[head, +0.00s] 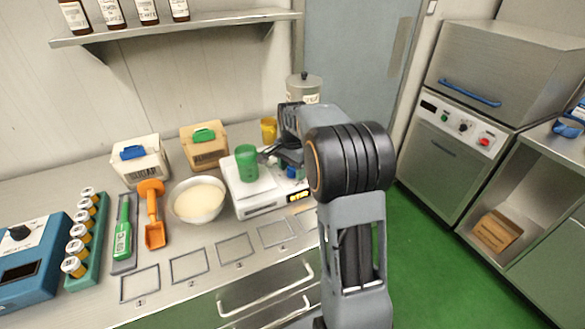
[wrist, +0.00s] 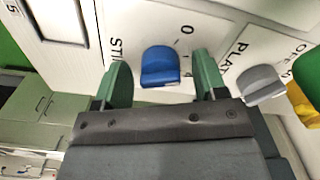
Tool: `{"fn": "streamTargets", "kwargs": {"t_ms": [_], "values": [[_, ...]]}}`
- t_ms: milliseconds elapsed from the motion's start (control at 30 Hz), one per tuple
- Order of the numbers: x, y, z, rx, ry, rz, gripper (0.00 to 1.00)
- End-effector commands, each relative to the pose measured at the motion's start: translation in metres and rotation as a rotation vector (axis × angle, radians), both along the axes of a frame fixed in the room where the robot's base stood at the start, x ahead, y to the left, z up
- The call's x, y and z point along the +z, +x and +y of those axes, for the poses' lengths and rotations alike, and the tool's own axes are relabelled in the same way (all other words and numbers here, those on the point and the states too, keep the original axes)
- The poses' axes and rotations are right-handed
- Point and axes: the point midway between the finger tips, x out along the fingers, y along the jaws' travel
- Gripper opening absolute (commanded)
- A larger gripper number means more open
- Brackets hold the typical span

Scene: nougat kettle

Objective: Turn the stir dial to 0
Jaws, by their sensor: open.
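The blue stir dial (wrist: 160,68) is on a white panel in the wrist view, beside the partly hidden letters "STI". A printed "0" and short tick lines lie beyond it, up and to its right. Which mark the dial points at is not clear. My gripper (wrist: 161,75) is open, with one green fingertip on each side of the dial and visible gaps between. In the head view my gripper (head: 280,152) is at the right side of the white stirrer plate unit (head: 258,205), and my arm hides part of it.
A grey knob (wrist: 262,82) labelled "PLATE" is close to the right finger, with a yellow and green part beyond it. A green beaker (head: 246,163) stands on the plate unit. A white bowl (head: 198,216) is to its left. Empty marked squares (head: 236,251) line the front.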

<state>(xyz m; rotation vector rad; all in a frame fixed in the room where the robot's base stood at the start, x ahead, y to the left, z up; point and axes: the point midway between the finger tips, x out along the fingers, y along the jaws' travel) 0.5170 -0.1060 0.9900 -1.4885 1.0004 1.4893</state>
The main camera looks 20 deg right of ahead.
Motion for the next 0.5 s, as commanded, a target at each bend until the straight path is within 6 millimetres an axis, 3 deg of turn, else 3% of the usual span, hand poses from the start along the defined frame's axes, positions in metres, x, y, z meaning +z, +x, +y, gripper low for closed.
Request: {"fn": "streamTargets", "kwargs": {"t_ms": [67, 500], "values": [[0.0001, 0.0000, 0.0000, 0.000, 0.000, 0.000, 0.61], [0.0005, 0.0001, -0.0001, 0.000, 0.000, 0.000, 0.19]]}}
